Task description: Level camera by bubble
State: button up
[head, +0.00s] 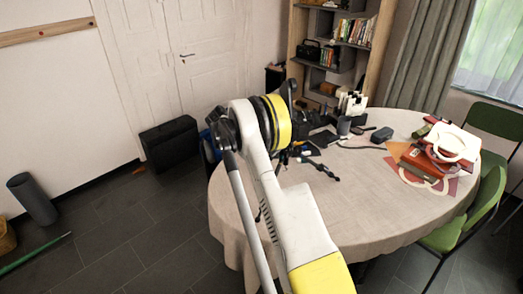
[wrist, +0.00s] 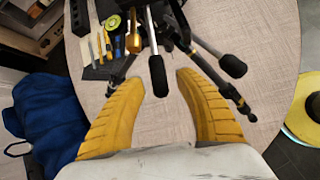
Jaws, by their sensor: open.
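My gripper (wrist: 160,82) is open in the wrist view, its two yellow ribbed fingers pointing up the picture over the table. The black tripod (wrist: 180,32) stands just beyond the fingertips at the top. One black-gripped handle (wrist: 158,75) points down to the gap between the fingertips, with no finger closed on it. A second handle (wrist: 232,66) lies to the right. In the head view my arm hides the gripper and much of the tripod; a dark leg (head: 325,172) shows on the table. I cannot make out the camera or the bubble clearly.
The round table (head: 350,215) holds a dark mat with small tools and a green-yellow round item (wrist: 113,22). Books and papers (head: 437,160) lie at its right. Green chairs (head: 470,220) stand at the right, a shelf (head: 325,50) behind. A blue bag (wrist: 50,125) is left in the wrist view.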

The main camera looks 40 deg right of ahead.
jog(key=v, duration=1.1)
jog(key=shift+a+r, duration=0.2)
jog(key=shift+a, duration=0.05)
